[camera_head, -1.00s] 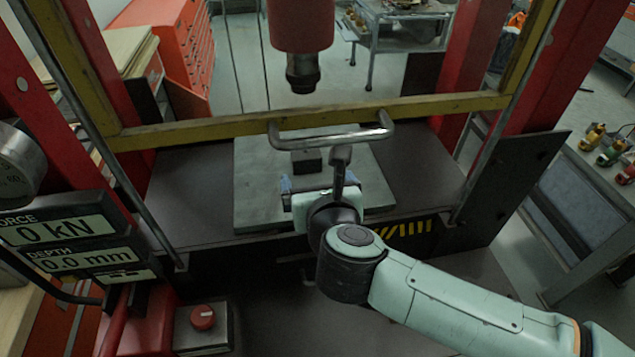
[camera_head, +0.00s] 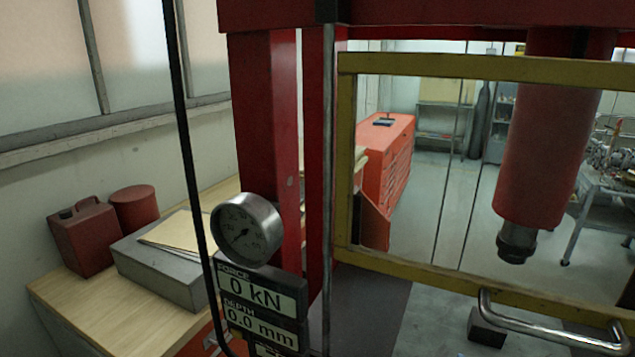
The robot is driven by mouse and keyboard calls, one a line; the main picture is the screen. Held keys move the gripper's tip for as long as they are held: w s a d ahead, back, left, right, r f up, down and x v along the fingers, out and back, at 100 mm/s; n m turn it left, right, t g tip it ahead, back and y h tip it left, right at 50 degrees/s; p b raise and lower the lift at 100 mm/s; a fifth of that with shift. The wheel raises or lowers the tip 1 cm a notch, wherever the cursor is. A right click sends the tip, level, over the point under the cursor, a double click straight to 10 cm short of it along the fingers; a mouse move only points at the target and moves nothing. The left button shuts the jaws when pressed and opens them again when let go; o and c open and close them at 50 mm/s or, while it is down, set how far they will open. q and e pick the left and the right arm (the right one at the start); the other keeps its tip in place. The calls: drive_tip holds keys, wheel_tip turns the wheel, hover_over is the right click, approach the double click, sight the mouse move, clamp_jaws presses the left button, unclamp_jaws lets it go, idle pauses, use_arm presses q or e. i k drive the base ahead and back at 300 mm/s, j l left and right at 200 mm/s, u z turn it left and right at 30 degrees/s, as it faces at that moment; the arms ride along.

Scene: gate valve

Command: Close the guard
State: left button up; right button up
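The guard (camera_head: 345,165) is a yellow rectangular frame, seen in front of the red press cylinder (camera_head: 545,140). Its lower bar slopes down to the right. A bent metal handle (camera_head: 550,328) sits along that bar at the lower right. A small dark block (camera_head: 487,327) shows just left of the handle, on the grey press bed. The right part of the guard is cut off by the picture edge. Neither of my grippers is in view, so nothing shows of what they hold.
Red press columns (camera_head: 265,130) stand left of the guard. A round gauge (camera_head: 246,230) and a display (camera_head: 262,305) reading 0 kN and 0.0 mm are beside them. A wooden bench (camera_head: 85,310) holds a red can (camera_head: 84,238) and a grey box (camera_head: 160,262).

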sight(589, 74)
drive_tip(key=k+j, duration=1)
drive_tip(key=k, duration=0.2)
